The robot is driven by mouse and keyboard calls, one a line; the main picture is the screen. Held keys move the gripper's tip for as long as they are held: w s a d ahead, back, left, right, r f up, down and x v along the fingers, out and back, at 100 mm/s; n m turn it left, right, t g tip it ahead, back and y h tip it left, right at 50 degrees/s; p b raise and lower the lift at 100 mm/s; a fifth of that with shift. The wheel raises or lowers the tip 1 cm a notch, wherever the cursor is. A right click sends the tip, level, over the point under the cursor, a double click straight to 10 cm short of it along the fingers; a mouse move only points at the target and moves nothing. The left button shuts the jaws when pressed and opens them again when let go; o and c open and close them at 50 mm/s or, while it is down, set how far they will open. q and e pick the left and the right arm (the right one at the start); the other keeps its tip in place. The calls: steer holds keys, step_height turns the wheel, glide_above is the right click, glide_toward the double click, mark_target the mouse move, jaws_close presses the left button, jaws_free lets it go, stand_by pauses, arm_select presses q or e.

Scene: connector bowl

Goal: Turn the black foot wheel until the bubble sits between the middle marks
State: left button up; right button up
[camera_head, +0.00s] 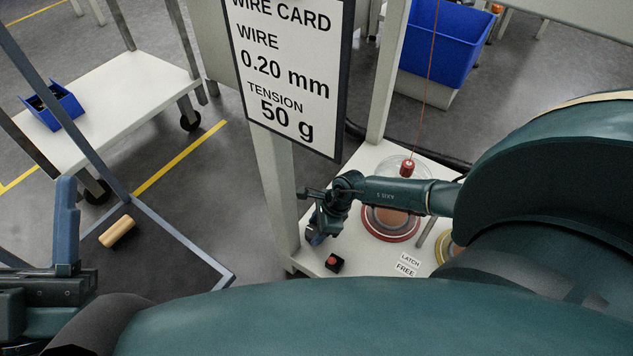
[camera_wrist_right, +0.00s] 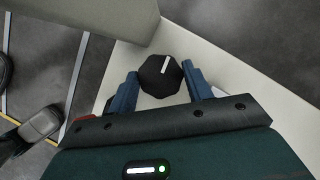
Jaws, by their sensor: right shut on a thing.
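The black foot wheel (camera_wrist_right: 158,82), a faceted knob with a white stripe on top, shows in the right wrist view at a corner of the pale bench. My right gripper (camera_wrist_right: 159,70) has a blue finger on each side of it and is shut on it. In the head view my right gripper (camera_head: 316,234) is at the bench's left edge, and it hides the wheel. The bubble and its marks are not visible in either view. My left gripper (camera_head: 66,222) is at the far left of the head view, away from the bench; its finger opening is not clear.
A red button (camera_head: 334,263), a LATCH FREE label (camera_head: 407,264) and a spool with a red rim (camera_head: 391,225) are on the bench near my right arm. A wire card sign (camera_head: 293,75) stands behind. A wooden cylinder (camera_head: 117,232) lies on a dark surface at left.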

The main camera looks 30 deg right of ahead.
steer(key=o, duration=1)
steer(key=shift+r, duration=0.1)
